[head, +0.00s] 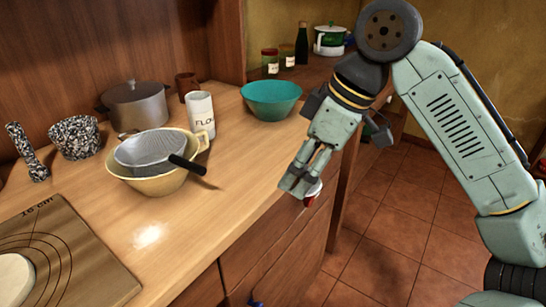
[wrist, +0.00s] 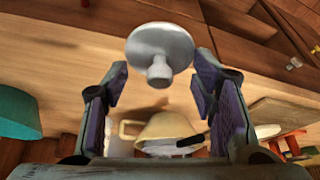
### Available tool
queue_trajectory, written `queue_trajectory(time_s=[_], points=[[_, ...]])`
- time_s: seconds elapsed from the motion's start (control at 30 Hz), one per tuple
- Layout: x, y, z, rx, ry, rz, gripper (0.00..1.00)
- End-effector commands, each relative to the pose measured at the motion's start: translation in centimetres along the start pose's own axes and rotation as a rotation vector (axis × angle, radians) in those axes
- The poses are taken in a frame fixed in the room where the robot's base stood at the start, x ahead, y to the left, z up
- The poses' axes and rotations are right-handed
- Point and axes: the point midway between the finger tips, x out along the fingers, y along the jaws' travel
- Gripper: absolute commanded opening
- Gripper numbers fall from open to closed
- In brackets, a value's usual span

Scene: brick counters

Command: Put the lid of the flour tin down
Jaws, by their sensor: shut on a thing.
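The flour tin (head: 201,117) is a white cylinder with dark lettering, standing upright on the wooden counter behind the cream bowl. My gripper (head: 296,186) is shut on the tin's lid (head: 314,190) and holds it near the counter's front edge. In the wrist view the lid (wrist: 160,48) is a round pale disc with a knob toward the camera, just beyond my fingers (wrist: 159,82). In the head view my fingers hide most of the lid.
A cream bowl (head: 153,186) holds a sieve (head: 150,149) with a dark handle. A turquoise bowl (head: 271,103), a grey pot (head: 138,108), a speckled mortar (head: 75,141) and a board (head: 70,255) also stand on the counter. The front middle of the counter is clear.

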Motion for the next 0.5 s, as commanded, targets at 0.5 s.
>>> queue_trajectory(time_s=[0.5], points=[[3.7, 9.6, -6.7, 0.0, -0.003, 0.003, 0.33]])
